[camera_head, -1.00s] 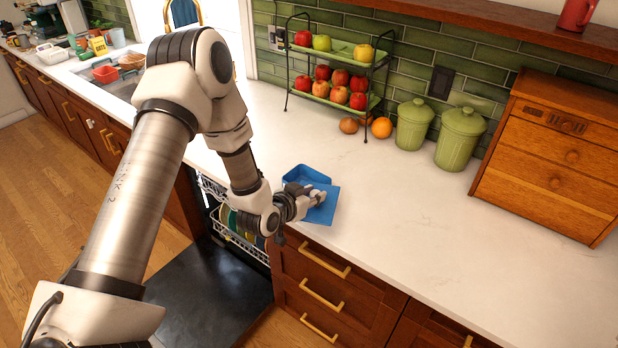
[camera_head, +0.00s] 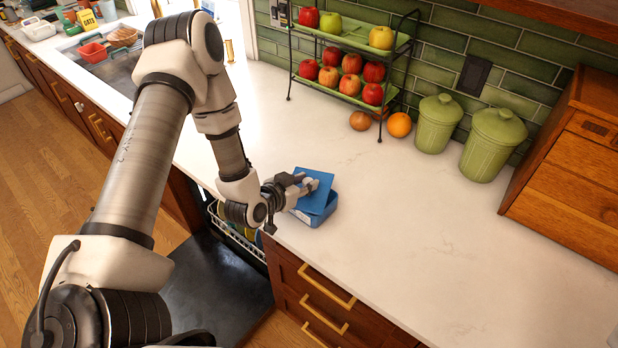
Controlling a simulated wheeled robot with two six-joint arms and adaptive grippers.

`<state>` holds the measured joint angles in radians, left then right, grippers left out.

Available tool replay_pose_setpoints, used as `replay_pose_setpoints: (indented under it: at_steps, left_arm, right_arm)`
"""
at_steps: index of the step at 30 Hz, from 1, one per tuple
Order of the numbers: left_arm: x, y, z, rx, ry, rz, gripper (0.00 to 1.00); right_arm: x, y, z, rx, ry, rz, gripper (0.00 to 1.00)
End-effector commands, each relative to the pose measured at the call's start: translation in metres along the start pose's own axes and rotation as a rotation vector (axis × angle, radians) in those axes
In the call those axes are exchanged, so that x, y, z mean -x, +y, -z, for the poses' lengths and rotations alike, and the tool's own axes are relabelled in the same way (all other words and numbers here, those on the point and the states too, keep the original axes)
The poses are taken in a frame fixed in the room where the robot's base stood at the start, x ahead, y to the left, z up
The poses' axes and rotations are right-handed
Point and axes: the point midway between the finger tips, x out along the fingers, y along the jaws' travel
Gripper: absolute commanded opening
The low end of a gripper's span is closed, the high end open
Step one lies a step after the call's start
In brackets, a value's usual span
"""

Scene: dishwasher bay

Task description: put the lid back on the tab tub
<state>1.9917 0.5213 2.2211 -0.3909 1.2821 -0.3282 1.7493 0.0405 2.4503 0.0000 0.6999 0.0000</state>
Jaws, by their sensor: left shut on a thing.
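The blue tab tub (camera_head: 326,212) stands on the white counter near its front edge, above the dishwasher. My left gripper (camera_head: 306,184) is shut on the flat blue lid (camera_head: 319,180). The lid is over the back part of the tub and looks tilted against it. The tub's front and right walls show below the lid. Whether the lid touches the tub's rim I cannot tell. The fingers hide part of the lid and of the tub's left side. My right gripper is not in view.
The open dishwasher (camera_head: 236,225) is below the counter (camera_head: 430,230). A two-tier fruit rack (camera_head: 350,45) stands behind, with an orange (camera_head: 399,124) beside it. Two green canisters (camera_head: 437,125) and a wooden drawer box (camera_head: 570,180) are at right. The counter right of the tub is clear.

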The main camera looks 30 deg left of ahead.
Motion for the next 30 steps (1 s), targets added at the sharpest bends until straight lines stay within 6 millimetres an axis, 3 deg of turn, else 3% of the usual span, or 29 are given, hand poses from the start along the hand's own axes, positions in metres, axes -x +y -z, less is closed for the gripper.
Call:
replay_pose_setpoints:
  at_steps: [14, 15, 17, 30]
  left_arm:
    - [-0.004, 0.0, -0.009, -0.001, 0.002, 0.0, 0.0]
    - [-0.004, 0.0, -0.009, -0.001, 0.002, 0.0, 0.33]
    - [-0.003, 0.0, -0.008, -0.001, 0.002, 0.0, 0.54]
    - [0.004, -0.001, 0.001, 0.002, 0.002, 0.001, 0.54]
  right_arm:
    - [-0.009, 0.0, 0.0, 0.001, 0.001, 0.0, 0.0]
    - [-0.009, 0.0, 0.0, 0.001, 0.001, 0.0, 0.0]
    - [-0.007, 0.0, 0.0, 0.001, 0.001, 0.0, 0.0]
    - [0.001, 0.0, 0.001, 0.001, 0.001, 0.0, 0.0]
